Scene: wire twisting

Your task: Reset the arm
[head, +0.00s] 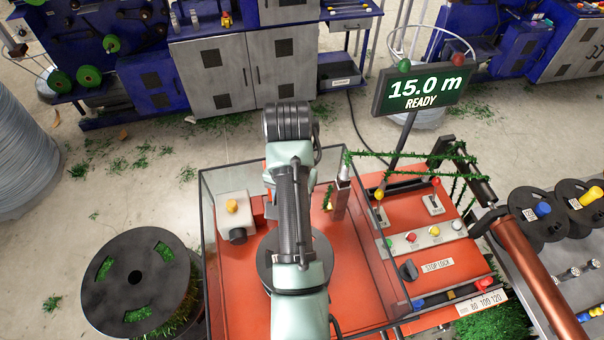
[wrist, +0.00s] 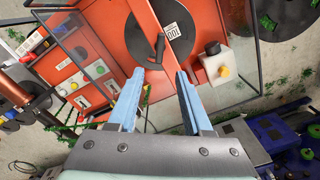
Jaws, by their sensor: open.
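My arm reaches up through the middle of the head view over an orange machine (head: 365,285) and hides part of it. My gripper is hidden behind the arm there. In the wrist view my gripper (wrist: 160,71) shows two pale blue fingers, apart, with nothing held between them. The wrist view looks down on the machine's orange bed, with a black disc (wrist: 163,28) bearing a white label and a dark crank handle (wrist: 157,52) just beyond the fingertips. The fingers appear near the glass guard; I cannot tell their exact clearance.
A glass guard (head: 203,250) encloses the machine bed. A sign (head: 422,88) reads "15.0 m READY". Levers and buttons (head: 411,239) sit at the right. A grey box with a yellow button (head: 232,207) is inside the guard. A large spool (head: 120,275) stands at the left.

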